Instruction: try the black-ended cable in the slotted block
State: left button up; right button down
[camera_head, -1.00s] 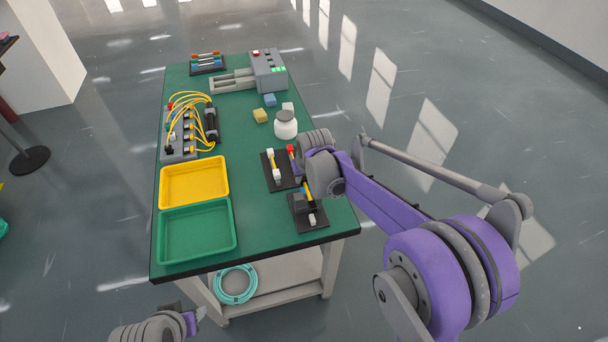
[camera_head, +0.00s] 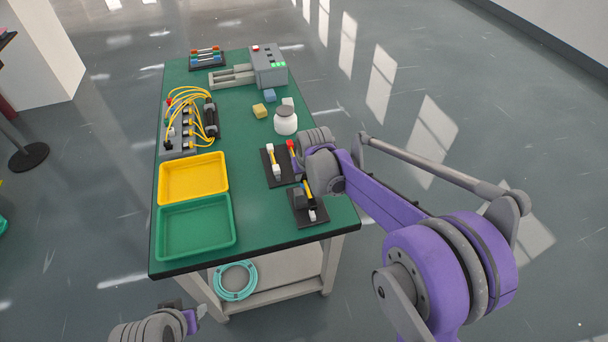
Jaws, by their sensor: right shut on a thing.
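The black-ended cable (camera_head: 307,188), a short yellow piece with a dark end, is by the slotted block. The slotted block (camera_head: 299,201) is dark grey and stands on a small black plate (camera_head: 317,224) near the table's right front edge. My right gripper (camera_head: 305,181) is shut on the cable, just above the block. My wrist hides much of the fingers, and I cannot tell whether the cable sits in the slot. A small white piece (camera_head: 312,215) shows at the plate's front. My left gripper (camera_head: 197,315) is low at the bottom left, off the table; its jaw opening is unclear.
A black rack (camera_head: 280,180) beside the wrist holds a white-ended cable (camera_head: 271,160) and a red-ended one (camera_head: 290,146). A white jar (camera_head: 286,123) stands behind. Yellow (camera_head: 163,182) and green (camera_head: 160,230) trays fill the left front. The table's middle is clear.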

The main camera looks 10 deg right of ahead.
aim_at(308, 190)
jog(key=shift+f, duration=0.4)
dwell(0.3)
jog(key=c, duration=0.6)
grip_release()
jog(key=v, duration=1.1)
jog(key=shift+t, duration=0.5)
jog(key=s+d+f+p, duration=0.1)
jog(key=s, duration=0.8)
jog(key=s+d+f+p, duration=0.1)
jog(key=s, duration=0.8)
jog(key=s+d+f+p, duration=0.1)
jog(key=s, duration=0.8)
